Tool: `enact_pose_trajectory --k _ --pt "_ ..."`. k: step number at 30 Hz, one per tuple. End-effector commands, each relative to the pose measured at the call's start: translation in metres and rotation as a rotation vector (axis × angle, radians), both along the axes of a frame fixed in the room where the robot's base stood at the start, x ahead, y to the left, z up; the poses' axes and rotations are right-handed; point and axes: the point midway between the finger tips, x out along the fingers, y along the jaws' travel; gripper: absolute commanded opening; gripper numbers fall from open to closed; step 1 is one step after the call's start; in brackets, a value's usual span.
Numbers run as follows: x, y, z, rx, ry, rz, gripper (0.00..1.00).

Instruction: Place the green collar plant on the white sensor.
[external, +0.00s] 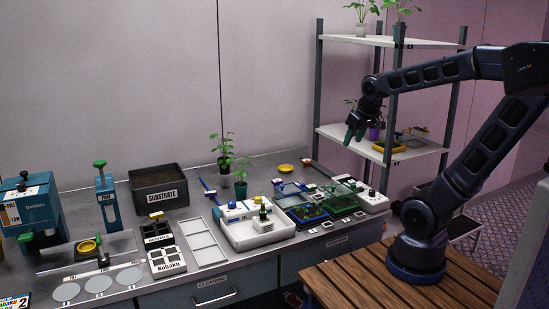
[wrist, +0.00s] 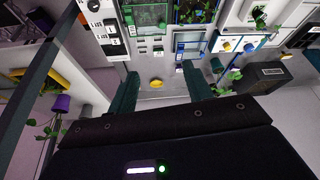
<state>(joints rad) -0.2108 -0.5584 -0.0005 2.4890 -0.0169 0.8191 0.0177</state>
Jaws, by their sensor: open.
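My gripper (external: 357,128) hangs in front of the shelf rack in the external view. Its two dark green fingers are wide apart and empty in the wrist view (wrist: 160,90). A leafy plant in a dark pot (external: 241,190) stands on the bench behind a white tray unit (external: 257,238). Another leafy plant (external: 222,145) rises beside it. A small plant (external: 263,213) stands upright on the white unit. I cannot make out which plant has the green collar, and I cannot identify the white sensor with certainty. My gripper is apart from all these plants.
A rack shelf (external: 340,135) holds a purple pot (external: 375,132) and a yellow dish, close to my gripper. The bench also holds a substrate box (external: 160,196), a yellow dish (external: 286,168) and a white knobbed box (external: 373,201). A wooden slatted surface (external: 400,285) lies in front.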

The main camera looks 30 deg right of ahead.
Motion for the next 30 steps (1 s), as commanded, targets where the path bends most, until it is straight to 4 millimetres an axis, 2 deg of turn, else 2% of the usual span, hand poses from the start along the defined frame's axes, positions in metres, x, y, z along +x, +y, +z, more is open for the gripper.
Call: enact_pose_trajectory --k 1,6,12,30 --pt "-0.011 -0.015 0.005 0.002 -0.007 -0.041 0.5" --pt "-0.044 -0.046 0.013 0.007 -0.01 -0.139 0.5" --pt "-0.065 -0.061 0.015 0.008 -0.008 -0.194 0.5" --pt "-0.067 -0.062 0.016 0.008 -0.007 -0.199 0.5"
